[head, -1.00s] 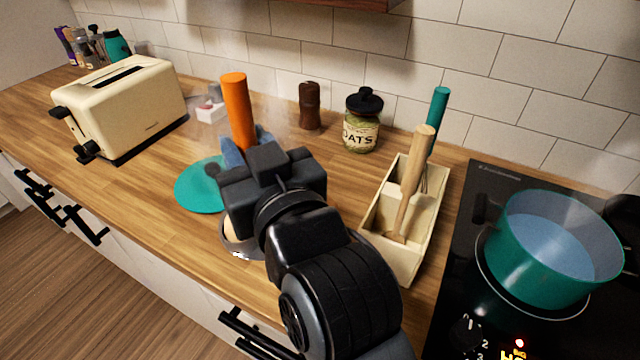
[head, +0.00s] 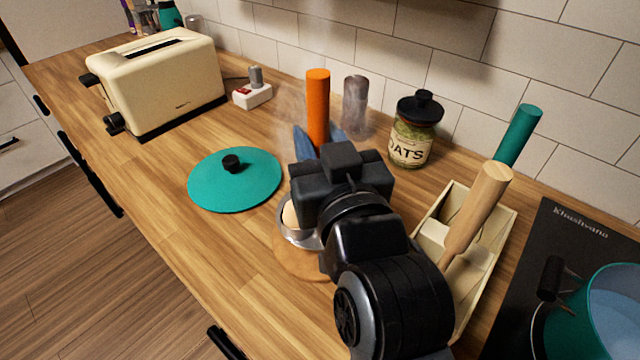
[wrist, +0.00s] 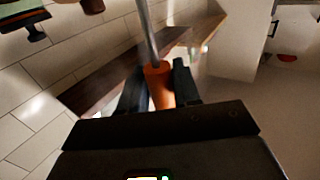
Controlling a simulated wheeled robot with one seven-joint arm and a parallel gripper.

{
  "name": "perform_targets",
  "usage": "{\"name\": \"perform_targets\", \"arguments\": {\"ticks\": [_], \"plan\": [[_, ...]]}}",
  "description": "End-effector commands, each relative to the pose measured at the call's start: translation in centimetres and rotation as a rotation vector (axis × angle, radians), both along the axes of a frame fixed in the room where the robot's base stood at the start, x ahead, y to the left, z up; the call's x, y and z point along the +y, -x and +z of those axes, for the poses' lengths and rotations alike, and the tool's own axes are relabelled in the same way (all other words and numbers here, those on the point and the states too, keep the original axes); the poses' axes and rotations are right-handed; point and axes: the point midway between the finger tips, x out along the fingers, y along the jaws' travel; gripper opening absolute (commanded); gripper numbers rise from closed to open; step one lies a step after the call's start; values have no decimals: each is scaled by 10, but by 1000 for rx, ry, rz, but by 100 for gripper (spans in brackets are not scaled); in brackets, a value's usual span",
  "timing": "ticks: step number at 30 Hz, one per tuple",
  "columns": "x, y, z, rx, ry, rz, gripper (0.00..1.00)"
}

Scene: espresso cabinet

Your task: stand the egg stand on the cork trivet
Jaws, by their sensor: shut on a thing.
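The egg stand has a grey metal dish (head: 297,234) with a pale egg (head: 291,215) in it, and an upright orange handle (head: 318,108). My gripper (head: 320,140) is shut on this handle, which also shows between the dark fingers in the wrist view (wrist: 159,84) with a thin metal rod leading from it. My wrist hides the middle and right of the stand. The round tan cork trivet (head: 292,262) lies on the counter, partly hidden by my arm. The dish appears over the trivet's far part; I cannot tell whether they touch.
A teal lid (head: 215,188) with a black knob lies left of the stand. An oats jar (head: 412,135), a dark mill (head: 355,100) and a utensil box (head: 495,225) stand behind and right. The teal pot (head: 610,315) is on the hob. The left front counter is clear.

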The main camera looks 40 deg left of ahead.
Motion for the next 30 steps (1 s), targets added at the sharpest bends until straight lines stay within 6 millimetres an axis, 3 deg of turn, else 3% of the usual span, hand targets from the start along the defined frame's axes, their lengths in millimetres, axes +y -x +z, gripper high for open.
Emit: {"name": "perform_targets", "arguments": {"ticks": [13, 27, 28, 30], "plan": [[0, 0, -41, -4, -3, 0, 0], [0, 0, -47, -4, -3, 0, 0], [0, 0, -47, -2, -1, 0, 34], [0, 0, -47, -2, -1, 0, 41]]}}
